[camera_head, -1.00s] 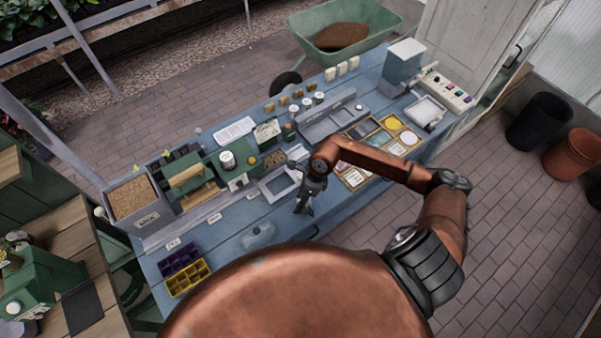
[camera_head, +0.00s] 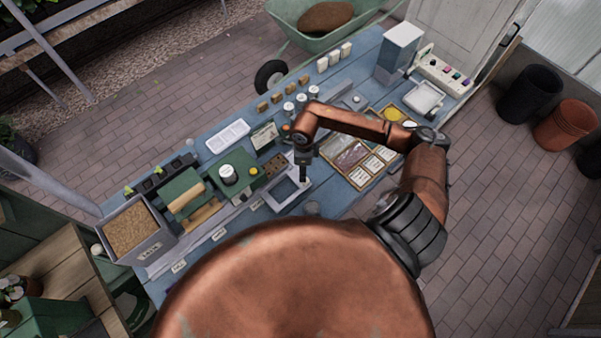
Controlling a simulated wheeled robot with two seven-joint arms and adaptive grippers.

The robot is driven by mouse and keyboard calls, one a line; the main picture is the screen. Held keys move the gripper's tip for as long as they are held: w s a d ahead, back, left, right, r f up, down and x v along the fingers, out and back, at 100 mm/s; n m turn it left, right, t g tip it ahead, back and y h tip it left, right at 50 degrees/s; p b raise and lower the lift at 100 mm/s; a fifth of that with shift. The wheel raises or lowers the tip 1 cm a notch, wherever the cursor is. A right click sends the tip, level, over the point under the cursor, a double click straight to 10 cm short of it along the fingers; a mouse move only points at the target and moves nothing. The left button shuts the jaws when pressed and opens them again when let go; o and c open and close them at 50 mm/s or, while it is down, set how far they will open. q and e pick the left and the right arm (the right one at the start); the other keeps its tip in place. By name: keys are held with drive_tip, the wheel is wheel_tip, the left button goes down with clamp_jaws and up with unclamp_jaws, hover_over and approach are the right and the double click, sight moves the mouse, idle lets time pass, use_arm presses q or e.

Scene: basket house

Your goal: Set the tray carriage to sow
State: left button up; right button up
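Small white labels (camera_head: 218,234) line the rail's front edge, too small to read surely. A green machine with a wooden roller (camera_head: 184,197) and a green box with a white-topped canister (camera_head: 228,175) stand behind the rail. My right gripper (camera_head: 303,178) points down at the frame's back right part. I cannot tell whether it touches the frame, and its fingers are too small to read. My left gripper is out of view.
A soil bin (camera_head: 131,229) stands at the rail's left end. Jars (camera_head: 301,100) and a white tray (camera_head: 227,136) stand farther back. My body hides the bench's front.

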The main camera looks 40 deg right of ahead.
drive_tip(key=f, duration=0.3)
drive_tip(key=f+p, duration=0.1)
drive_tip(key=f, duration=0.1)
drive_tip(key=shift+s+d, duration=0.15)
drive_tip(key=shift+s, duration=0.2)
drive_tip(key=shift+f, duration=0.95)
drive_tip(key=c, duration=0.7)
clamp_jaws()
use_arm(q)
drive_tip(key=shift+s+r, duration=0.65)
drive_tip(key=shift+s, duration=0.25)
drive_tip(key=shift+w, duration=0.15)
